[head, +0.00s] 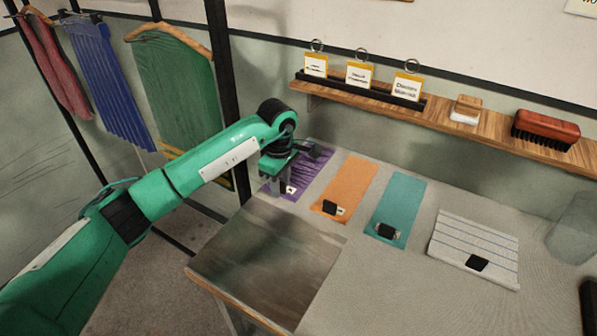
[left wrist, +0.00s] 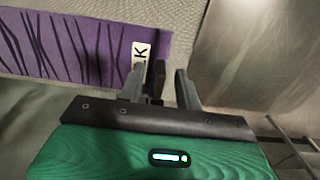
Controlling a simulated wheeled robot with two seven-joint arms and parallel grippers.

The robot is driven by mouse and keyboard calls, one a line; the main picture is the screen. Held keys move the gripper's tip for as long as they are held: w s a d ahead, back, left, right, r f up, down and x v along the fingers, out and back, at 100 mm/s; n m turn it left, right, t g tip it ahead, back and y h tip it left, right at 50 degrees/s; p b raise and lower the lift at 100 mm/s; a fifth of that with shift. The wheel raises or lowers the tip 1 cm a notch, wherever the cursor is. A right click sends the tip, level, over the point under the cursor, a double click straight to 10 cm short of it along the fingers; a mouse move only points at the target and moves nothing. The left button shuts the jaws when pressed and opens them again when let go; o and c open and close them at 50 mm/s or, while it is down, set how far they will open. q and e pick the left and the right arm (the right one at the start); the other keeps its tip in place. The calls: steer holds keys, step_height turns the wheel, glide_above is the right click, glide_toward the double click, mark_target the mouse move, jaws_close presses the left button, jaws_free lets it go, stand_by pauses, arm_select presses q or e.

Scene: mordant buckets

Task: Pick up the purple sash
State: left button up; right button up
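The purple sash (head: 312,168), with dark wavy stripes, lies flat on the table at the left of a row of coloured strips. My left gripper (head: 275,187) is over its near end and hides part of it. In the left wrist view the sash (left wrist: 75,45) runs to the upper left, with a white label (left wrist: 140,52) at its end. There the left gripper (left wrist: 160,82) has its fingers apart, with a dark piece between them, apparently the sash's black tab. I cannot tell whether the fingers touch it. My right gripper is not clearly seen.
Orange (head: 350,182) and teal (head: 402,200) strips and a striped white cloth (head: 475,245) lie to the right, each with a black tab. A metal sheet (head: 265,255) covers the near left corner. A wooden shelf (head: 450,115) holds cards and a brush (head: 545,128).

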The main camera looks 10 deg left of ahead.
arm_select(q)
jaws_close()
steer(key=shift+r, duration=0.15)
